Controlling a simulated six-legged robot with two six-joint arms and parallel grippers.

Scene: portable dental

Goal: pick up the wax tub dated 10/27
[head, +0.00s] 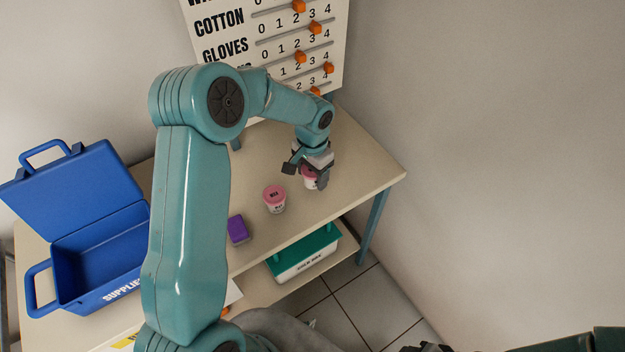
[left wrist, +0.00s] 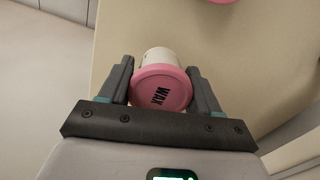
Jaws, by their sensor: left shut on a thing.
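A wax tub with a pink lid and white body is between the fingers of my left gripper (head: 308,173) near the right end of the table. In the left wrist view the lid of this held wax tub (left wrist: 161,90) reads WAX, and the left gripper (left wrist: 160,85) is shut on its sides. A second tub (head: 274,197), also pink-lidded and white, stands on the table to the left of the gripper. Part of a pink lid (left wrist: 218,1) shows at the top of the left wrist view. I cannot read the date on either tub. My right gripper is not clearly visible.
An open blue supplies box (head: 100,255) stands at the left of the table (head: 345,160). A purple block (head: 238,229) lies near the front edge. A green-lidded box (head: 305,258) is on the lower shelf. A board with orange sliders (head: 275,45) stands behind.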

